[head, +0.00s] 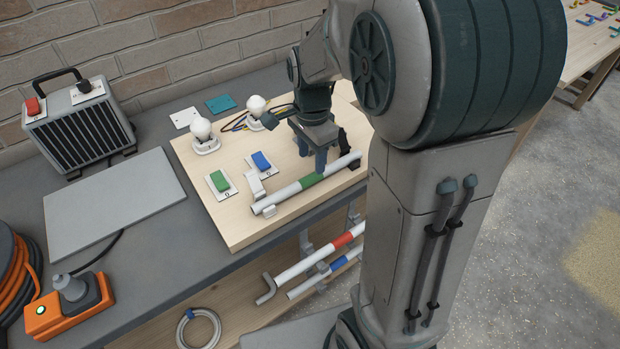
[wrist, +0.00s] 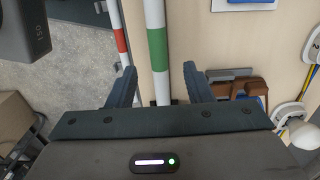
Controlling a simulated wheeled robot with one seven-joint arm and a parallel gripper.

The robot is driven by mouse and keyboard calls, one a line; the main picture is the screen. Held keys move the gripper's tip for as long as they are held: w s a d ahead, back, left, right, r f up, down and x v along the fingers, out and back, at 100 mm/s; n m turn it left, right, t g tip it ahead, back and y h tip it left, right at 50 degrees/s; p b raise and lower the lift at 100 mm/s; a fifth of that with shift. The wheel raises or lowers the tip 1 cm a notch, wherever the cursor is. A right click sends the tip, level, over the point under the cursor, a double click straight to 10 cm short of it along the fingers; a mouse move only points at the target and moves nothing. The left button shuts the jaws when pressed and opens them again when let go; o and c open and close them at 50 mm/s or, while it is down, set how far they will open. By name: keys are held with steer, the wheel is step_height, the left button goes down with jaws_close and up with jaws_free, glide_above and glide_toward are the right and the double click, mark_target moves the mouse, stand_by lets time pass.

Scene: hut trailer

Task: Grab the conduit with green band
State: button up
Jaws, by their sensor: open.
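The conduit with green band (head: 290,192) is a white tube lying on the light wooden board on the workbench, near the board's front edge. In the wrist view the conduit (wrist: 156,45) runs up the picture, its green band just beyond my fingertips. My gripper (head: 327,160) is above the conduit, to the right of the green band. In the wrist view my gripper (wrist: 160,84) is open, with one finger on each side of the conduit. The fingers appear apart from the tube.
Conduits with a red band (head: 342,240) and a blue band (head: 338,265) hang below the board's front edge. Green (head: 220,181) and blue (head: 262,161) switches and two bulbs (head: 201,129) stand on the board behind the tube. A grey heater (head: 78,125) stands at the left.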

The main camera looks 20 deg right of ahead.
mark_target(310, 176)
steer(key=f, duration=0.5)
steer(key=shift+s+a+f+p, duration=0.15)
steer(key=shift+a+f+p, duration=0.05)
steer(key=shift+f+p, duration=0.15)
jaws_close()
